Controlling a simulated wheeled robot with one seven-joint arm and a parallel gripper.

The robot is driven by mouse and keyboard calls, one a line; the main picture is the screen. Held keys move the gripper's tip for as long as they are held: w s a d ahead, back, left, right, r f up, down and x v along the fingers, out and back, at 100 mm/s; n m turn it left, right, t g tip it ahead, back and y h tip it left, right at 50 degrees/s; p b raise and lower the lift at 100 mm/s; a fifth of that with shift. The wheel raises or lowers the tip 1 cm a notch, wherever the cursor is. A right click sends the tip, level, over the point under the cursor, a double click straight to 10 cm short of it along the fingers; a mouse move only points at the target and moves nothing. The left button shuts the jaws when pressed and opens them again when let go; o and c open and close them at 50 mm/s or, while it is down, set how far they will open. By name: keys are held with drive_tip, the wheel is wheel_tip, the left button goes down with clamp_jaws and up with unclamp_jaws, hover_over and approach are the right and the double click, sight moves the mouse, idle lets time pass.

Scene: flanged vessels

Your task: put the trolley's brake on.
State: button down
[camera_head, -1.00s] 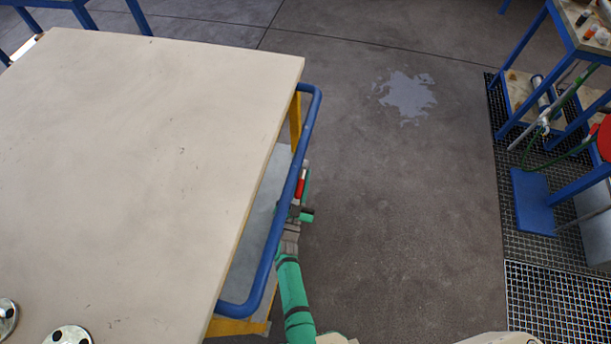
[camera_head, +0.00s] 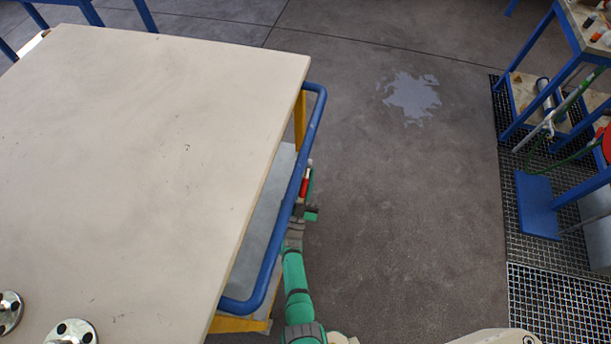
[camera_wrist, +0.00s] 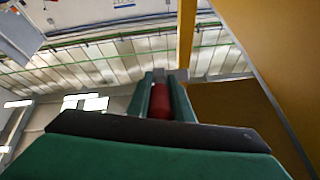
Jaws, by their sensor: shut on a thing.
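The trolley has a pale top (camera_head: 150,150), a blue push rail (camera_head: 268,265) and yellow posts. A red brake lever (camera_head: 304,187) shows just outside the rail, low at the trolley's right side. My gripper (camera_head: 306,200) is at this lever, partly hidden by the rail. In the wrist view, the green fingers of my gripper (camera_wrist: 160,88) are shut on the red lever (camera_wrist: 159,102). The lever's lower end and its mounting are hidden.
Two metal flanges (camera_head: 72,334) lie on the trolley top at the near left. A pale wet patch (camera_head: 411,97) is on the open floor to the right. A blue-framed bench (camera_head: 540,70) stands over floor grating (camera_head: 535,290) at the far right.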

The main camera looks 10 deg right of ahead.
drive_tip(key=shift+s+d, duration=0.1)
drive_tip(key=shift+s, duration=0.05)
drive_tip(key=c, duration=1.6)
unclamp_jaws()
drive_tip(key=shift+s+a+f, duration=0.3)
drive_tip(key=s+a, duration=0.2)
drive_tip(key=s, duration=0.1)
drive_tip(key=s+a, duration=0.2)
drive_tip(key=s, duration=0.2)
drive_tip(key=s+a, duration=0.2)
drive_tip(key=s, duration=0.1)
drive_tip(key=shift+s, duration=0.35)
